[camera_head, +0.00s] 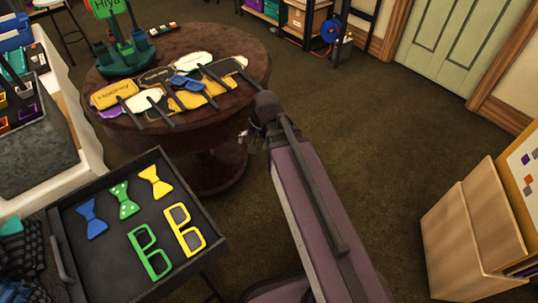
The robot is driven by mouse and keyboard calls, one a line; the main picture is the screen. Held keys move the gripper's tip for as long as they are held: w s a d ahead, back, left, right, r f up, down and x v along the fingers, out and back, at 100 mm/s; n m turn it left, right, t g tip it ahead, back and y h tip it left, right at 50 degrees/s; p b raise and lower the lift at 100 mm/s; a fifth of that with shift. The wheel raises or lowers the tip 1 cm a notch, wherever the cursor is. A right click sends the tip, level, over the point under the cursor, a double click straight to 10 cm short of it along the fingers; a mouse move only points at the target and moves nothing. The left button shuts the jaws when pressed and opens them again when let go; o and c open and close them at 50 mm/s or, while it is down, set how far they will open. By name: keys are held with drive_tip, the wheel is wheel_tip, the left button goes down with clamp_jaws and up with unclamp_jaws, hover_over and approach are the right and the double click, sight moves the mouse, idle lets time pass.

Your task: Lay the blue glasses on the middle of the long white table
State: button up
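The blue glasses (187,83) lie on top of several stick props on the round brown table (233,47). The long white table (74,108) runs along the left edge; only part of it shows, and I cannot place its middle. My arm reaches up from the bottom centre to the right edge of the round table. My gripper (244,138) is mostly hidden behind the arm's end, beside the table rim and apart from the glasses. Its fingers are too small and covered to read.
A grey crate (45,150) stands on the white table. A black tray (95,270) holds bow ties and green and yellow glasses. A green sign stand (125,55) stands on the round table. A wooden cabinet (470,240) is at right. Floor between is clear.

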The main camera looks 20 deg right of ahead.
drive_tip(key=s+d+n+g+h, duration=0.1)
drive_tip(key=s+d+n+h, duration=0.1)
drive_tip(key=s, duration=0.4)
drive_tip(key=shift+d+f+n+g, duration=0.3)
drive_tip(key=shift+d+n, duration=0.6)
drive_tip(key=shift+n, duration=0.4)
drive_tip(key=shift+w, duration=0.1)
drive_tip(key=shift+c, duration=0.2)
